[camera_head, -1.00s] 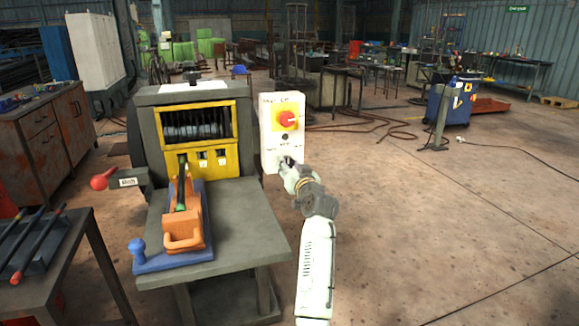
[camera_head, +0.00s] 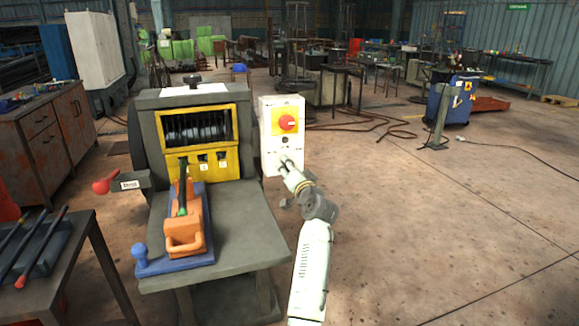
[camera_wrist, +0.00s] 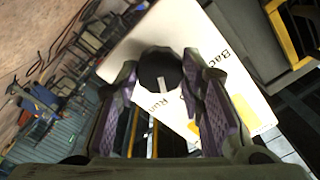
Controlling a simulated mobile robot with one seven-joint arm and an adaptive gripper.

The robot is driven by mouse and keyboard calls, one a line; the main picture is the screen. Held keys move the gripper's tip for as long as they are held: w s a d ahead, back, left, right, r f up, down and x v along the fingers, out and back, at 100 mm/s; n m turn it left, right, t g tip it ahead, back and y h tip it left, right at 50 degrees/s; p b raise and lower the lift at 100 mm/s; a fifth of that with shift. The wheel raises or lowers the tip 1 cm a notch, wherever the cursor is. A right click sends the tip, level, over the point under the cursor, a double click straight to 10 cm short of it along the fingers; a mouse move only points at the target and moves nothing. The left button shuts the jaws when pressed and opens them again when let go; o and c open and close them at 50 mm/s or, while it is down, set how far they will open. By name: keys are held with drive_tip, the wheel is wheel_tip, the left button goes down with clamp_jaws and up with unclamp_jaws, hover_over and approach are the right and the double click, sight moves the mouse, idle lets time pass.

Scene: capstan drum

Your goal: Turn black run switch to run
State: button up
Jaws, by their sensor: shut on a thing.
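The black run switch (camera_wrist: 160,72) is a round knob with a pale pointer line, seen in the wrist view on a white control panel (camera_wrist: 190,25). Printed words, "Run" and one beginning "Bac", stand beside it. My gripper (camera_wrist: 160,85) has one finger on each side of the knob and is shut on it. In the head view my gripper (camera_head: 286,163) is at the lower part of the white control box (camera_head: 268,140) and hides the switch. A red rotary knob on a yellow plate (camera_head: 287,123) sits higher on the box.
The grey drum machine (camera_head: 150,110) with its yellow frame stands left of the box. A grey table (camera_head: 245,235) in front carries an orange and blue fixture (camera_head: 183,225). A red-knobbed lever (camera_head: 103,185) sticks out left. The floor to the right is open.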

drive_tip(key=shift+m+p, duration=0.65)
drive_tip(key=shift+m, duration=1.05)
drive_tip(key=o, duration=1.1)
drive_tip(key=shift+o, duration=0.2)
drive_tip(key=shift+s, duration=0.1)
drive_tip(key=v, duration=1.2)
